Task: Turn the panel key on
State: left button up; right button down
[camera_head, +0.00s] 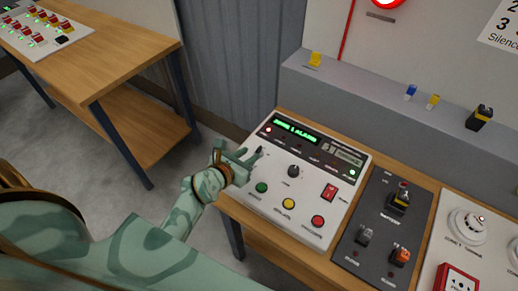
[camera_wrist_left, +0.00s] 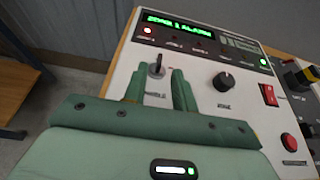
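The alarm panel (camera_head: 322,163) is a white sloped box on a wooden bench, with a green text display (camera_head: 296,132). Its small dark key (camera_head: 259,150) is at the upper left of the panel face. In the left wrist view the key (camera_wrist_left: 156,69) appears between my two fingertips, standing roughly upright. My left gripper (camera_head: 245,158) is at the panel's left edge, beside the key. Its green fingers in the wrist view (camera_wrist_left: 158,84) are apart, with a gap around the key; I cannot tell whether either touches it. My right gripper is not in view.
The panel also carries a black knob (camera_head: 294,171), a red rocker switch (camera_head: 329,191), and green, yellow and red buttons. A dark switch plate (camera_head: 383,225) and a white detector board (camera_head: 475,235) lie to the right. Another bench (camera_head: 110,55) stands at the left.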

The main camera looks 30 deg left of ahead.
aim_at(259, 148)
pick_arm(q)
jog(key=b+x, duration=0.1)
jog(key=x, duration=0.5)
jog(key=shift+w+d, duration=0.1)
jog(key=shift+w, duration=0.15)
grip_shut()
